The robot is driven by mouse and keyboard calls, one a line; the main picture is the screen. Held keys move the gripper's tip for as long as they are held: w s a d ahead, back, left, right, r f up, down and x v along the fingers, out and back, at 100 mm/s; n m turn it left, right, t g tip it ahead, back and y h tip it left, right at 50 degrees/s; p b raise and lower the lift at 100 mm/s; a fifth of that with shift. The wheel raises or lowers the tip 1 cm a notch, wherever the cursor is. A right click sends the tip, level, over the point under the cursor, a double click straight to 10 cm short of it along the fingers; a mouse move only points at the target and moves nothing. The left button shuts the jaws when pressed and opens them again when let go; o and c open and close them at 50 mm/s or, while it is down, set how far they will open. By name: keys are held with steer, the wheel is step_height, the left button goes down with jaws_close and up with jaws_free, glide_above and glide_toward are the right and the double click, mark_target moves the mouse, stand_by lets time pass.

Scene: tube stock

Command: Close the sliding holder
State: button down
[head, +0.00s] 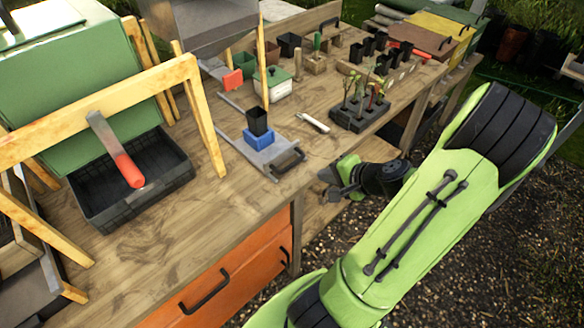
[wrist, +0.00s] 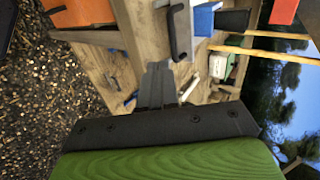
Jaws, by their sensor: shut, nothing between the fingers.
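The sliding holder is a flat grey plate (head: 240,144) on the wooden bench, with a black bar handle (head: 289,162) at its end near the bench's front edge. A blue block (head: 258,138) with a black pot (head: 257,120) in it stands on the plate. In the wrist view the handle (wrist: 179,34) and blue block (wrist: 206,19) show at the top. My gripper (head: 328,182) is shut and empty, just off the front edge, to the right of and below the handle, apart from it. Its grey fingers (wrist: 157,84) point toward the handle side in the wrist view.
A white-handled tool (head: 313,122) and a dark seedling tray (head: 359,114) lie on the bench beyond. A green-lidded box (head: 272,83) stands behind the holder. A wooden frame (head: 204,120) stands to its left. An orange drawer (head: 218,287) is below. Bare bench top lies left of the handle.

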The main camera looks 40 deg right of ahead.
steer(key=x, duration=0.7)
steer(key=r+b+x, duration=0.1)
steer(key=x, duration=0.2)
steer(key=shift+w+f, duration=0.1)
steer(key=shift+w, duration=0.85)
steer(key=shift+w, duration=0.15)
